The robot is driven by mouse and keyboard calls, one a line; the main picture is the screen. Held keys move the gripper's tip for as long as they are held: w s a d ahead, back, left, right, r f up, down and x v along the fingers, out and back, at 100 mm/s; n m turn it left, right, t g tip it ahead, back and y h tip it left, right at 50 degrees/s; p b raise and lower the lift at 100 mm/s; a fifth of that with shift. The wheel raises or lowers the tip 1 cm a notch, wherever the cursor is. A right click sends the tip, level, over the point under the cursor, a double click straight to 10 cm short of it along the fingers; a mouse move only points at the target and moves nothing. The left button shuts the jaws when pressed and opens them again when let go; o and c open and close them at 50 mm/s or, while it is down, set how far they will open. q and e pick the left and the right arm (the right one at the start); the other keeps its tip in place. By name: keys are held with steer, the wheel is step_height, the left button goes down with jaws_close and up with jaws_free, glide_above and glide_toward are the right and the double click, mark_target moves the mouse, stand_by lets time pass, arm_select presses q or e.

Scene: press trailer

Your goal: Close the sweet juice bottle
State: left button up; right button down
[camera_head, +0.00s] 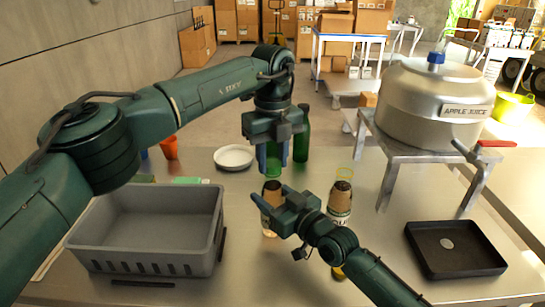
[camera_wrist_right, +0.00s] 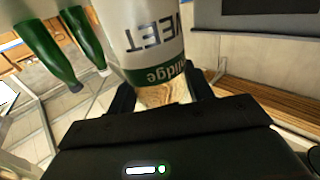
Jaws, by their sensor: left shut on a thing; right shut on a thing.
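The sweet juice bottle (camera_head: 270,224) stands upright near the middle of the metal table, with brownish contents. In the right wrist view its label (camera_wrist_right: 155,45) appears upside down and reads "WEET". My right gripper (camera_head: 276,218) is shut around the bottle's side from the lower right. My left gripper (camera_head: 272,160) points down right above the bottle and is shut on a green cap (camera_head: 273,170). The cap is over the bottle's mouth; I cannot tell whether they touch.
A second bottle (camera_head: 340,203) stands close to the right. A green bottle (camera_head: 301,140) and white plate (camera_head: 234,157) are behind. A grey crate (camera_head: 150,262) is left, a black tray (camera_head: 455,270) right. The apple juice tank (camera_head: 428,105) stands on a raised stand.

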arm_select(q)
steer(key=m, duration=1.5)
steer(key=shift+m, duration=0.3)
steer(key=m, duration=0.8)
steer(key=shift+m, duration=0.3)
steer(key=m, duration=0.8)
steer(key=shift+m, duration=0.4)
steer(key=m, duration=0.5)
steer(key=shift+f, duration=0.1)
steer(key=o, duration=1.1)
steer(key=shift+c, duration=0.2)
